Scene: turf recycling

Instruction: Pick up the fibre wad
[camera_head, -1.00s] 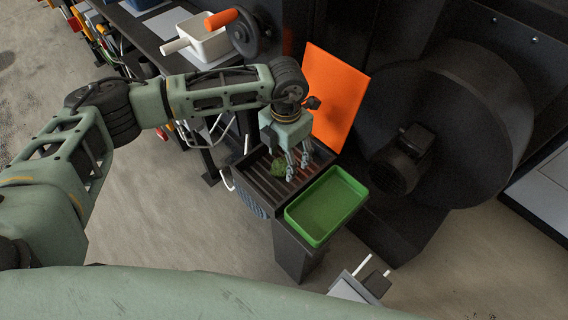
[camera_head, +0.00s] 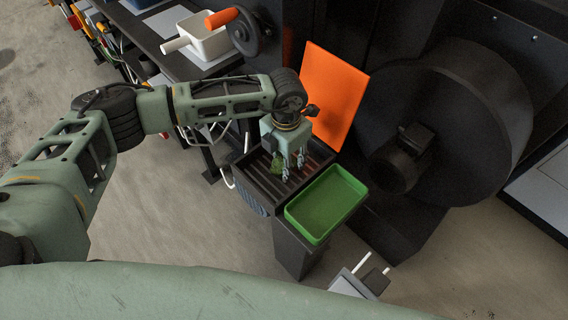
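The fibre wad (camera_head: 277,163) is a small green clump lying on the dark slatted grate (camera_head: 262,181) of the open bin. It is partly hidden behind a finger of my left gripper (camera_head: 292,172). My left gripper points down over the grate, with its fingers apart, just right of the wad and close to it. I cannot tell whether a finger touches the wad.
A green tray (camera_head: 313,238) stands right of the grate. An orange lid (camera_head: 335,92) stands upright behind it. A large black round housing (camera_head: 470,130) is at the right. A workbench with a white container (camera_head: 204,42) is at the back left.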

